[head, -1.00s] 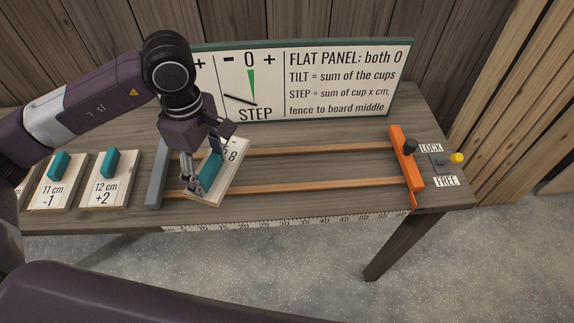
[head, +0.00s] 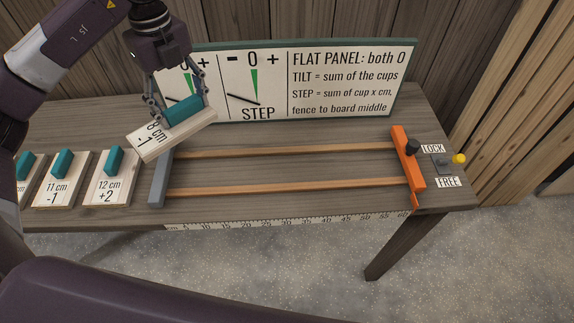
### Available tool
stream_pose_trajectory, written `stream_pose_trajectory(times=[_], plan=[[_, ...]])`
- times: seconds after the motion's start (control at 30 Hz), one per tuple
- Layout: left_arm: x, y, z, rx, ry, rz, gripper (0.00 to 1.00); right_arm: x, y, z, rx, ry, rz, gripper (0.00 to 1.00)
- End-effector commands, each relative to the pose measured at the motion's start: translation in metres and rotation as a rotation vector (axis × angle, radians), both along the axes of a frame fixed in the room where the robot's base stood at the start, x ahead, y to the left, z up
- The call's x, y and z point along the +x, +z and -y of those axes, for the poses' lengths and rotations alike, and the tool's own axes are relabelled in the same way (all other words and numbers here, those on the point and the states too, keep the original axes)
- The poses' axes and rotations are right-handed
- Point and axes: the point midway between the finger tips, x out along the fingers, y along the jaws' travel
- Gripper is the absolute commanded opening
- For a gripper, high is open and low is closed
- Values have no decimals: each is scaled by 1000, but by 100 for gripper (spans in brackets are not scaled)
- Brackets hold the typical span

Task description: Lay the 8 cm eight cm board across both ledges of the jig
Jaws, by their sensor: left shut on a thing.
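My left gripper (head: 182,108) is shut on the teal handle (head: 184,111) of the 8 cm board (head: 172,136), a pale wooden block marked "8 cm -1". The board is held up and turned at an angle, in front of the sign's lower left and over the back left end of the jig. The jig has two orange-brown ledges, the far ledge (head: 290,151) and the near ledge (head: 290,186). A grey fence (head: 160,183) stands at their left end, its far part hidden by the board. Both ledges look bare. My right gripper is not in view.
Boards marked 12 cm +2 (head: 112,193) and 11 cm -1 (head: 54,194) lie left of the jig, with another partly hidden beyond. An orange bar (head: 409,165) with a dark knob crosses the right end. A sign (head: 350,80) stands behind; a ruler (head: 290,218) runs in front.

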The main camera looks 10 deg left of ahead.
Motion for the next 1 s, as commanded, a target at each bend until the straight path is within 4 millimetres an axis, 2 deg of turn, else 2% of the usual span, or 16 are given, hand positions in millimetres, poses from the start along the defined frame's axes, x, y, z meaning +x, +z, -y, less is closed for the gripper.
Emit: stream_pose_trajectory(times=[0.1, 0.2, 0.4, 0.63, 0.73, 0.87, 1.0], plan=[[7, 13, -8, -1, 296, 2, 33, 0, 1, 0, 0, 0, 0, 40], [11, 21, -13, -2, 512, 1, 33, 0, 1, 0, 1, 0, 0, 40], [15, 32, -20, -1, 797, 1, 33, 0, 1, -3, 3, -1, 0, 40], [16, 34, -22, 0, 882, 0, 33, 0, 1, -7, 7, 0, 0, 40], [16, 27, -22, 1, 880, -3, 33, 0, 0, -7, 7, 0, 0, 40], [15, 4, -21, 1, 878, -5, 33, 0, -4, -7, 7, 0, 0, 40], [14, -27, -21, 0, 877, -7, 33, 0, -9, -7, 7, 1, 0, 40]])
